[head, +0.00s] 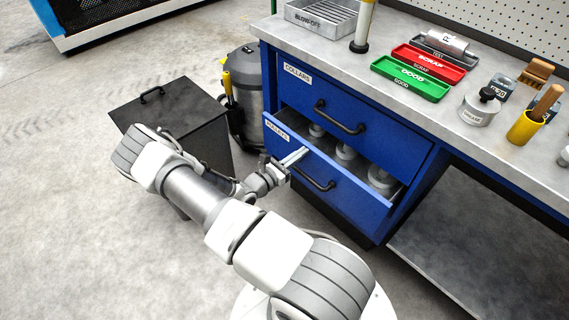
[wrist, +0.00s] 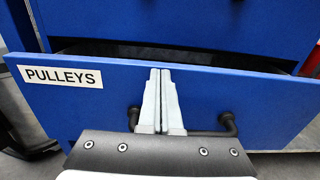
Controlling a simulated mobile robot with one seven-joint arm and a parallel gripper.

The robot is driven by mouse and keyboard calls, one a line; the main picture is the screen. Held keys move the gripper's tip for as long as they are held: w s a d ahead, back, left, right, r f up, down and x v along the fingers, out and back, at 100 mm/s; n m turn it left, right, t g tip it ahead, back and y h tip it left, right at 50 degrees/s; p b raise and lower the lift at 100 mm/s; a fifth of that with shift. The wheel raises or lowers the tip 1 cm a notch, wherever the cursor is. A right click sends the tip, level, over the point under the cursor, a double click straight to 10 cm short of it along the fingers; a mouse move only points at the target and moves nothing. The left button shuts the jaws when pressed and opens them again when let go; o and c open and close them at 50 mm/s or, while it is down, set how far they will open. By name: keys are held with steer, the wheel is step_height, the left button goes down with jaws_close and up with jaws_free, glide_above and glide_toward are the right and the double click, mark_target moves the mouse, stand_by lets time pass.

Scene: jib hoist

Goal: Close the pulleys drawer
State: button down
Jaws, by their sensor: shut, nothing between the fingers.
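The pulleys drawer (head: 335,185) is the lower blue drawer of the workbench, and it stands partly open with several grey round parts inside. Its label PULLEYS (wrist: 63,77) reads clearly in the wrist view. Its black bar handle (head: 314,178) is on the front; in the wrist view the handle's ends (wrist: 228,122) show on both sides of my fingers. My gripper (head: 303,152) is shut and empty, at the drawer front near the top edge. In the wrist view my fingertips (wrist: 160,72) lie in front of the blue panel; I cannot tell whether they touch it.
The collars drawer (head: 390,140) above is shut. The bench top holds a red tray (head: 428,62), a green tray (head: 410,80) and a yellow cup (head: 523,128). A dark lidded box (head: 175,112) and a grey canister (head: 243,85) stand left of the bench. Floor at lower left is clear.

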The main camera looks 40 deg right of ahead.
steer(key=d, duration=0.9)
steer(key=shift+w+d, duration=0.3)
steer(key=shift+w, duration=0.15)
steer(key=shift+d+r, duration=0.1)
steer(key=shift+r, duration=0.05)
steer(key=s+a+p, duration=0.1)
steer(key=a+p, duration=0.2)
steer(key=a, duration=1.1)
steer(key=shift+s+a, duration=0.15)
steer(key=shift+a, duration=0.2)
